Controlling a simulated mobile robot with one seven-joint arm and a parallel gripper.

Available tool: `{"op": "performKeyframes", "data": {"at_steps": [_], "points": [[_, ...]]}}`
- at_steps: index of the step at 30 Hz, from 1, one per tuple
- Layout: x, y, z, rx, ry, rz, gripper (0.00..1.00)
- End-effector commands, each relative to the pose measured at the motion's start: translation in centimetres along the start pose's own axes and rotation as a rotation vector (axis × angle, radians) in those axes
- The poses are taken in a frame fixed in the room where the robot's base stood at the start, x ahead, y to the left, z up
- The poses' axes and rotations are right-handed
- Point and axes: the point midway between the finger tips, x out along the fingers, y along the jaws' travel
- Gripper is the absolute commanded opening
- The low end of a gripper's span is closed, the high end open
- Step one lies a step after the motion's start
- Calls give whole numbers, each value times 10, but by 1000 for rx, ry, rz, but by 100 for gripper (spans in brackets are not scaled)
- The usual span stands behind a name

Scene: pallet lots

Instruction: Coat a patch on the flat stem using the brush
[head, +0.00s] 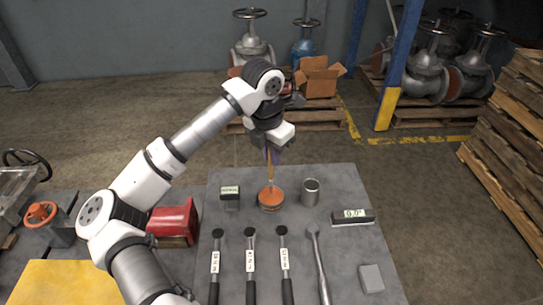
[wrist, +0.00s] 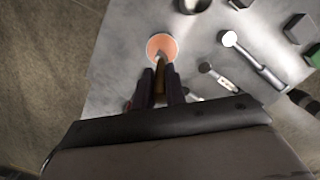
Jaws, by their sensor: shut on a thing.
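My gripper (head: 272,152) is shut on a brush (head: 270,172) with a brownish handle, pointing down. In the wrist view the brush (wrist: 160,72) sits between the two dark fingers (wrist: 158,88). Below it on the grey table is a round tin of orange paste (head: 271,199), which also shows in the wrist view (wrist: 162,46). The brush's lower end is at or just over the orange surface; I cannot tell if it touches. I cannot pick out the flat stem for certain; valves with handwheels stand at the left and at the back.
On the grey table (head: 330,187) are a grey cup (head: 310,192), a small dark block (head: 230,197), a digital level (head: 353,217), a grey block (head: 371,278) and several long-handled tools (head: 250,262). Stacked pallets (head: 510,140) stand right.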

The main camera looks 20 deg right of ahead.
Motion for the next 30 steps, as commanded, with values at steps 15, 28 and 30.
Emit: {"op": "performKeyframes", "data": {"at_steps": [15,28,30], "points": [[-43,0,5,0,-2,2,0],[-46,0,6,0,-1,0,0],[-46,0,6,0,-1,0,0]]}}
